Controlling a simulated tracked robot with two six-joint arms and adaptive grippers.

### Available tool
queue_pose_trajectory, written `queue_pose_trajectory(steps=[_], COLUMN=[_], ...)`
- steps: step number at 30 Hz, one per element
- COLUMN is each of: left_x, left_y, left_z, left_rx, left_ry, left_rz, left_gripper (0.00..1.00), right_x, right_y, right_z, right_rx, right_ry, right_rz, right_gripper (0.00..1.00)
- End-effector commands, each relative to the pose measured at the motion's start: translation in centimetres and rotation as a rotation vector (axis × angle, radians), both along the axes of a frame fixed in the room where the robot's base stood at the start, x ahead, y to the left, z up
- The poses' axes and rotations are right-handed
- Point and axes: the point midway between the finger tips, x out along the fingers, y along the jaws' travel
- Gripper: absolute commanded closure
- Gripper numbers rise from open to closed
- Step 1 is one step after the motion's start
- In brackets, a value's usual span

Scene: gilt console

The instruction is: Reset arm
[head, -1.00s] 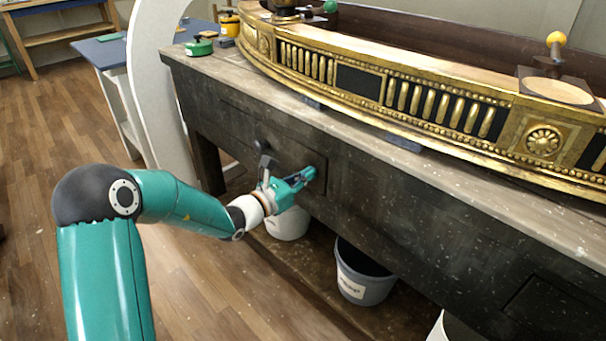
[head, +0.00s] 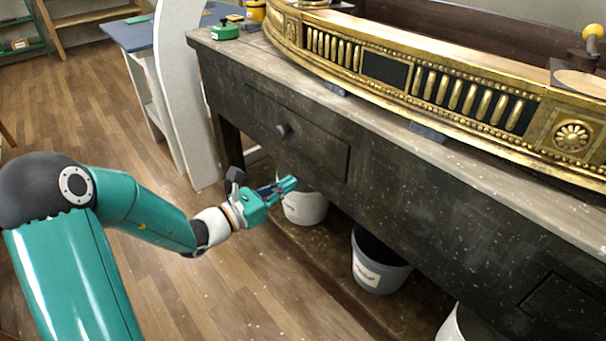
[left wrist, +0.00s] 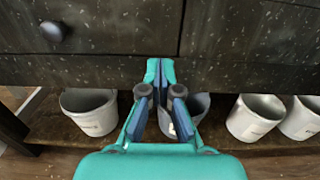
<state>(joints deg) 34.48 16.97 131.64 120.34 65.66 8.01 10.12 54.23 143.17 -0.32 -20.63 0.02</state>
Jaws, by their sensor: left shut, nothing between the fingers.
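My left gripper (head: 288,184) is teal and shut with nothing in it. In the head view it hangs in front of the dark workbench (head: 420,215), below the closed drawer (head: 300,140) with its round knob (head: 283,131). In the left wrist view its fingertips (left wrist: 160,68) meet in front of the bench's lower front, and the knob (left wrist: 54,31) shows at upper left, apart from the fingers. My right gripper is in neither view.
A white bucket (head: 305,208) and a grey bucket (head: 378,262) stand on the low shelf under the bench. The gilt console piece (head: 400,75) lies on the benchtop, with a green container (head: 225,31) near its left end. Open wooden floor (head: 90,110) lies to the left.

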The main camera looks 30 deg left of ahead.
Motion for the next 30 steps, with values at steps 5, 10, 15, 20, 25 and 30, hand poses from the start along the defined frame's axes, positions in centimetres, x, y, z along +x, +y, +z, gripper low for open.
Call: queue_pose_trajectory(steps=[5, 10, 15, 20, 25, 30], left_x=[-0.9, -1.1, -2.3, -6.9, -15.4, -22.0], left_y=[0.3, -0.6, -5.1, -11.9, -16.6, -16.7], left_z=[0.0, -0.9, -5.4, -12.9, -21.7, -28.6], left_rx=[-0.001, 0.012, 0.09, 0.272, 0.611, 1.052], left_ry=[0.001, 0.024, 0.145, 0.323, 0.448, 0.371], left_rz=[0.001, -0.03, -0.201, -0.516, -0.959, -1.377], left_gripper=[1.0, 1.0, 1.0, 1.0, 1.0, 1.0], right_x=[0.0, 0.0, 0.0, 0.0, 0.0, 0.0], right_y=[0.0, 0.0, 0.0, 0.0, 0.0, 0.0], right_z=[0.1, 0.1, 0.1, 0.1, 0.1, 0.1], right_rx=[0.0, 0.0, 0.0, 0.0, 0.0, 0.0], right_ry=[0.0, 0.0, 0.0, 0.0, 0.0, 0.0], right_rz=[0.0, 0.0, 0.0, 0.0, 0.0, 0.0], right_gripper=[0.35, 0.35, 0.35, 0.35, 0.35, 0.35])
